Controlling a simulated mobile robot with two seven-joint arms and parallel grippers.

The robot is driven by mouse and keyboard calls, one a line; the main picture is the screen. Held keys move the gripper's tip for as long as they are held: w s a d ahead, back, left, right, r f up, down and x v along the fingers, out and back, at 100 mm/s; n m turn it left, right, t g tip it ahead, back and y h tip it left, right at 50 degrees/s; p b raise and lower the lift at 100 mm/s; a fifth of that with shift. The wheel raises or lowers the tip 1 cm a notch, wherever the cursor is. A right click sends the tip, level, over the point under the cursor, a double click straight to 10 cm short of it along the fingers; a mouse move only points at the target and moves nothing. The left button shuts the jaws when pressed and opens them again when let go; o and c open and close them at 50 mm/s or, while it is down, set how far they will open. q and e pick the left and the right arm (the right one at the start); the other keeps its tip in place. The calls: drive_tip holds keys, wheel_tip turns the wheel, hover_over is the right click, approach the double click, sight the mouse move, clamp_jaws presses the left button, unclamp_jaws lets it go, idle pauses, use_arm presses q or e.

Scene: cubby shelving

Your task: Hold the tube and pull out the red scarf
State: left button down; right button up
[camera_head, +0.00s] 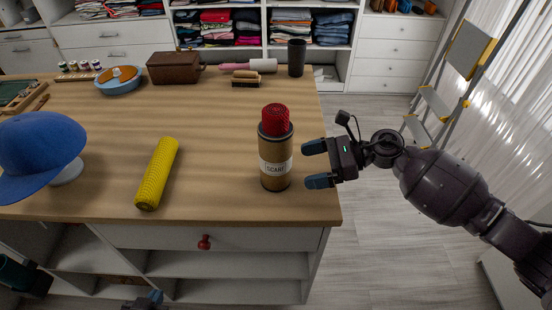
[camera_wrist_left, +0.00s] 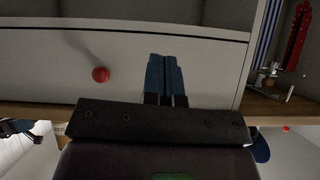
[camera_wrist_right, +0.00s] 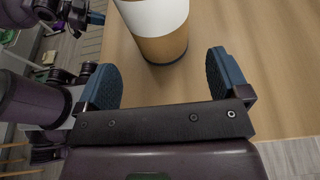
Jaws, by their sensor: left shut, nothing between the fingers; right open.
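The brown tube (camera_head: 275,175) with a white SCARF label stands upright near the right end of the wooden counter. The red scarf (camera_head: 275,118) sticks out of its top as a rounded, textured bulge. My right gripper (camera_head: 318,164) is open just right of the tube, with its fingers pointing at it. In the right wrist view the tube (camera_wrist_right: 165,45) shows ahead, between and beyond the fingertips; I see no contact. My left gripper (camera_wrist_left: 165,75) is shut and empty in front of the drawer; its tip shows low in the head view (camera_head: 155,297), below the counter top.
A yellow textured roll (camera_head: 157,173) lies left of the tube, and a blue cap (camera_head: 42,150) sits at the left. A red drawer knob (camera_head: 204,242) juts out in front.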

sight(281, 171)
drive_tip(key=shift+b+x, duration=0.35)
drive_tip(key=shift+x, duration=3.4)
drive_tip(key=c, duration=0.6)
drive_tip(key=o, duration=0.6)
drive_tip(key=shift+c, duration=0.2)
drive_tip(key=c, duration=0.6)
drive_tip(key=shift+o, duration=0.2)
